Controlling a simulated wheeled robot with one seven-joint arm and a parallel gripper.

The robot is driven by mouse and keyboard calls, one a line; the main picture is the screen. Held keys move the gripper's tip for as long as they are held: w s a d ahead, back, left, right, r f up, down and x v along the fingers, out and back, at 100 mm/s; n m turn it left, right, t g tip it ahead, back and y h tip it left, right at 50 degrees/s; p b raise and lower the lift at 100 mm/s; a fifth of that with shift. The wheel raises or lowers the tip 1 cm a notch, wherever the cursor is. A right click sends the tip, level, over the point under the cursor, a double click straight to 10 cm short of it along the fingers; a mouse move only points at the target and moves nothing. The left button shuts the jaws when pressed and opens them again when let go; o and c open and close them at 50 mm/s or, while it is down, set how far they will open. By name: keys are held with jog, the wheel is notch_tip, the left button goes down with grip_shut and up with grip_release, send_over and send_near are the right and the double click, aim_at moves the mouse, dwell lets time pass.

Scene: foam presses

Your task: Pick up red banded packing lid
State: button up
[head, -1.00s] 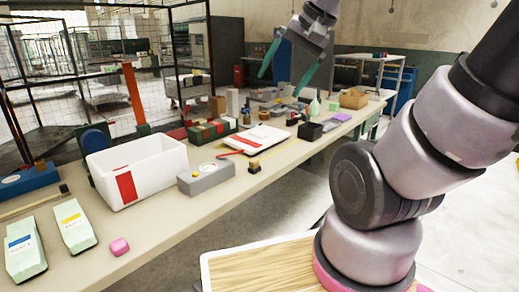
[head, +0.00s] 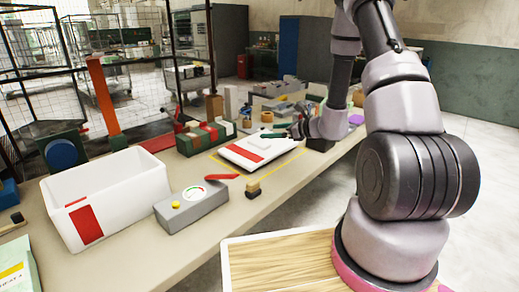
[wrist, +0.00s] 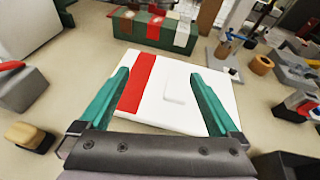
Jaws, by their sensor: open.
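The packing lid (head: 255,150) is a flat white slab with a red band across it, lying on the table inside a yellow outline. In the wrist view the lid (wrist: 150,118) fills the middle, with the red band left of centre and a raised white block (wrist: 178,88) on top. My gripper (wrist: 159,73) is open and empty, its teal fingers spread over the lid, one near the red band and one near the right side. In the head view my gripper (head: 272,136) is low at the lid's far right side. I cannot tell whether it touches.
A white open box (head: 120,195) with a red patch stands at left, beside a grey gauge box (head: 190,210). A small wooden-topped block (head: 253,189) sits in front. Various parts crowd the table's right side.

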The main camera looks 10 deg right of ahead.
aim_at(260, 142)
jog(key=f+m, duration=0.1)
jog(key=d+f+h, duration=0.1)
jog(key=f, duration=0.1)
jog(key=w+d+f+m+t, duration=0.1)
jog(key=f, duration=0.1)
jog(key=shift+w+d+f+m+h, duration=0.1)
jog(key=shift+d+f+m+h, duration=0.15)
jog(key=shift+m+h, duration=0.05)
jog(key=x, duration=0.3)
jog(key=shift+w+a+f, duration=0.15)
jog(key=shift+w+a, duration=0.05)
jog(key=shift+w, duration=0.1)
jog(key=x, duration=0.6)
jog(key=shift+w+d, duration=0.2)
jog(key=shift+w, duration=0.25)
jog(key=c, duration=1.4)
